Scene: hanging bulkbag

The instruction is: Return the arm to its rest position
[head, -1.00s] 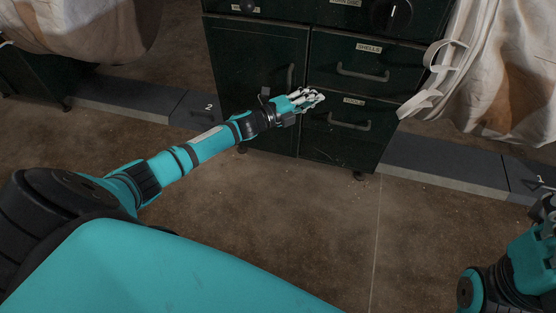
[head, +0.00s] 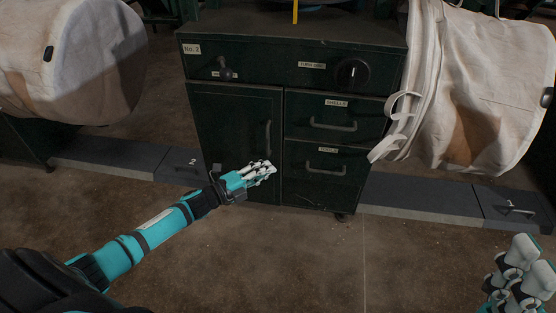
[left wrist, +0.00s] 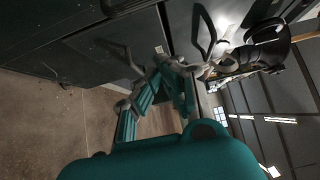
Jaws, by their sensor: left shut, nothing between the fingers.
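My left arm (head: 150,233) is teal and black and reaches in from the lower left in the head view. Its left gripper (head: 261,173), with pale fingers, is shut and empty in front of the dark green cabinet (head: 236,125), near the door's lower right. In the left wrist view the gripper's fingers (left wrist: 172,85) show near the cabinet front, with a metal handle (left wrist: 204,30) close by. I cannot tell whether they touch. My right gripper (head: 522,268) shows at the lower right edge, its pale fingertips pointing up. Its jaw state is unclear.
Drawers with bar handles (head: 333,124) and a black knob (head: 352,73) are on the cabinet. Pale fabric bags hang at the left (head: 75,60) and right (head: 475,85). Low grey ledges (head: 420,198) run along both sides. The brown floor (head: 290,260) in front is clear.

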